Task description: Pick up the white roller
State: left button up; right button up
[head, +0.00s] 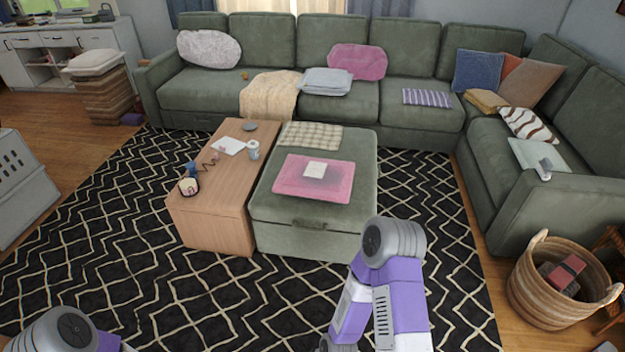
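A small white and grey roller-like object (545,168) rests at the front edge of a pale flat item (535,154) on the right arm of the green sectional. A small white cylinder (253,150) stands on the wooden coffee table; I cannot tell from here which of the two is the white roller. My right arm, purple and white with a grey joint, rises bent at the lower middle, well apart from both. Part of my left arm shows in the lower left corner. Neither gripper's fingers show.
The wooden table (214,205) and green ottoman (310,235) stand side by side on a black patterned rug (120,260). A pink tray-like item (300,190) lies on the ottoman. A wicker basket (540,310) stands beside the sectional (560,205) at right. The rug is clear between ottoman and sectional.

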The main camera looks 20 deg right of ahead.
aim_at(544, 167)
jog(key=z, duration=2.3)
jog(key=i, duration=1.45)
jog(key=z, duration=0.4)
jog(key=i, duration=1.5)
jog(key=u, duration=0.95)
